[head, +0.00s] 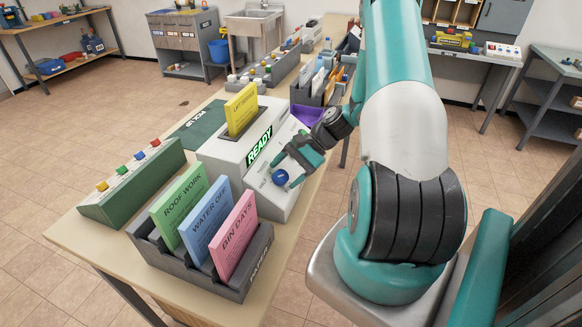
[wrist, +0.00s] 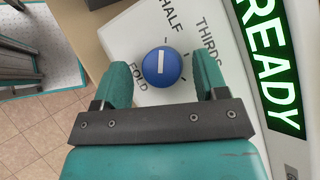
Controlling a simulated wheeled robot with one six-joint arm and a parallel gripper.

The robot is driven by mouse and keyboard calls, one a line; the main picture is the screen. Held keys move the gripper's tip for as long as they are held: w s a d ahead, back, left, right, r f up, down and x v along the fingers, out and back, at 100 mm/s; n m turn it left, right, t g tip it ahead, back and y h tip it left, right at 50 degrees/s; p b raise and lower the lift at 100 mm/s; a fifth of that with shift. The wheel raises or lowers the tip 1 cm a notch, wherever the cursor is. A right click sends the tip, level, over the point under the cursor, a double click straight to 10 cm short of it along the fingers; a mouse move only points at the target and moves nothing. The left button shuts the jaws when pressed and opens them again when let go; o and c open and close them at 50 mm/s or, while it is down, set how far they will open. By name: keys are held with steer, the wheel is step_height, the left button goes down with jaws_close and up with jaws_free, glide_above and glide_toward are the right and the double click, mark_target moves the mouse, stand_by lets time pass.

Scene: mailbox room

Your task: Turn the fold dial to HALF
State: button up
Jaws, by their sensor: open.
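The fold dial (wrist: 162,68) is a round blue knob with a white line, on the sloped pale front panel (wrist: 125,38) of a machine. In the wrist view its white line runs nearly up and down, set toward the top, on the HALF side. The printed words HALF, THIRDS and FOLD surround it. My gripper (wrist: 164,70) is open, with one teal finger on each side of the dial and visible gaps to it. In the head view my gripper (head: 287,169) is at the panel by the blue dial (head: 280,177).
The machine (head: 225,152) shows a green READY sign (head: 259,146) and holds a yellow card (head: 241,109). A grey rack (head: 255,255) with green, blue and pink cards stands in front. A green button box (head: 133,185) is at left. A purple tray (head: 308,115) lies behind my gripper.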

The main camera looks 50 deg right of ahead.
steer(key=b+v, duration=0.1)
steer(key=v, duration=1.6)
steer(key=shift+r, duration=0.2)
steer(key=shift+s, duration=0.1)
steer(key=w+a+r+n+g+h, duration=0.1)
steer(key=w+a+r+n+g, duration=0.2)
steer(key=a, duration=0.6)
steer(key=w+a+r+n+h, duration=0.1)
steer(key=w+a+r+n, duration=0.2)
steer(key=a, duration=0.5)
steer(key=w+a+r+n+g+h, duration=0.1)
steer(key=a+r+n+g, duration=0.15)
steer(key=a+n, duration=0.45)
steer(key=s+a+r+n+h, duration=0.2)
steer(key=s+a+r+n, duration=0.1)
steer(key=s+a+n, duration=0.7)
steer(key=s+a+t, duration=0.1)
steer(key=s+a, duration=0.3)
steer(key=a, duration=0.4)
steer(key=shift+s+a, duration=0.3)
steer(key=shift+s, duration=0.05)
steer(key=shift+r, duration=0.1)
steer(key=shift+c, duration=0.2)
